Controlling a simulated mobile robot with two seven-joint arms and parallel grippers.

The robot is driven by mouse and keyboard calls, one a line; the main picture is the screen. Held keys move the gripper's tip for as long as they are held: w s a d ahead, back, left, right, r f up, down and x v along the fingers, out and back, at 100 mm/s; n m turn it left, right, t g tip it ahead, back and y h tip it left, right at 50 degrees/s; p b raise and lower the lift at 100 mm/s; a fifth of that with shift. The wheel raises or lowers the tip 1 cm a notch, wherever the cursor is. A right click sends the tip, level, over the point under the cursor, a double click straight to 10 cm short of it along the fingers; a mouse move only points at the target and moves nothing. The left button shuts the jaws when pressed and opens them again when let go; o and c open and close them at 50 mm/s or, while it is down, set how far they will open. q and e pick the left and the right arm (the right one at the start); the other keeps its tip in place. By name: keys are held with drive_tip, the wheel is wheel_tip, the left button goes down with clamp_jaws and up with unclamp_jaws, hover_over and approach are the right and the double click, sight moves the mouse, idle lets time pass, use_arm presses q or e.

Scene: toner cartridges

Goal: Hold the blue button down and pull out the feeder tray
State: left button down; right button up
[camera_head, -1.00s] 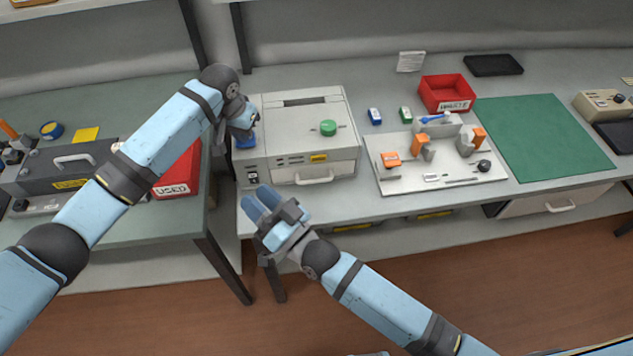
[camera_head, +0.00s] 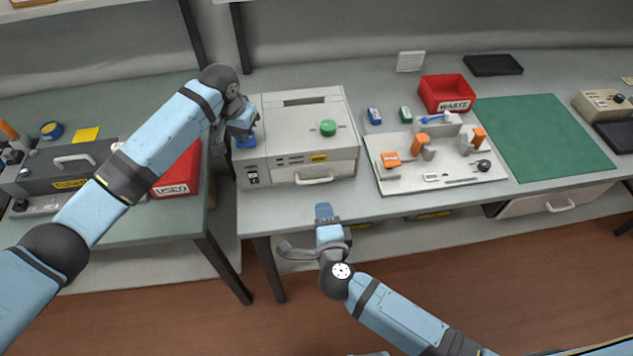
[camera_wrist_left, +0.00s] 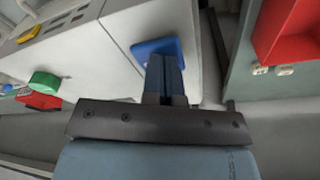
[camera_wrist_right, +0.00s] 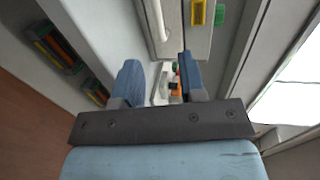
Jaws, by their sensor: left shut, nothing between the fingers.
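The grey-white box machine (camera_head: 265,108) stands on the bench. Its blue button (camera_head: 246,143) is at its left side, partly covered by my left gripper (camera_head: 245,136). In the left wrist view, the shut, empty fingers (camera_wrist_left: 164,62) lie against or just over the blue button (camera_wrist_left: 152,47); I cannot tell how far it is pressed. The feeder tray front with its pale handle (camera_head: 315,181) is on the machine's front and looks closed. My right gripper (camera_head: 324,211) is in front of and below the handle, open and empty in the right wrist view (camera_wrist_right: 157,72).
A green knob (camera_head: 328,128) sits on the machine's top. To the right are a white fixture board (camera_head: 400,182), a red waste bin (camera_head: 447,94) and a green mat (camera_head: 545,138). A red used bin (camera_head: 178,176) stands on the left bench.

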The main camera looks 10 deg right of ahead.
sight(316, 182)
drive_tip(key=x, duration=1.2)
drive_tip(key=shift+s, duration=0.1)
clamp_jaws()
